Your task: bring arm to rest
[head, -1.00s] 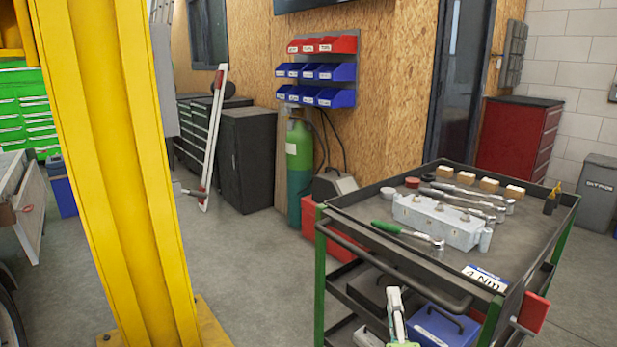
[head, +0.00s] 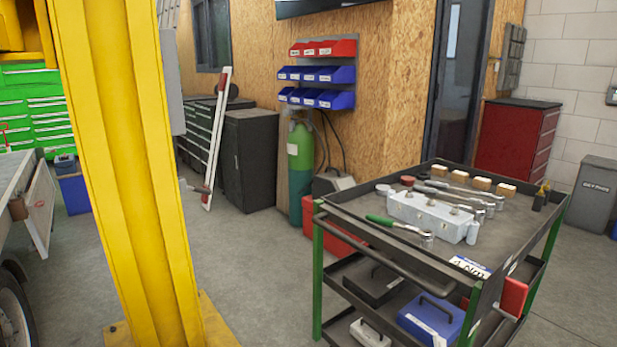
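Neither of my grippers can be made out in the head view. A tool cart (head: 345,265) with green legs and a dark top stands at the right. On its top are a grey metal block (head: 432,212), a ratchet with a green handle (head: 395,227), several sockets and wrenches, several small wooden blocks, and a label reading "4 Nm" (head: 469,267). A small pale bit shows at the bottom edge below the cart's shelf boxes; I cannot tell what it is.
A yellow post (head: 130,180) stands close at the left, with the trailer (head: 38,205) and its wheel beyond. A gas cylinder (head: 301,165), a black cabinet (head: 250,160) and a red cabinet (head: 515,140) stand at the back. Grey floor (head: 255,270) between post and cart is clear.

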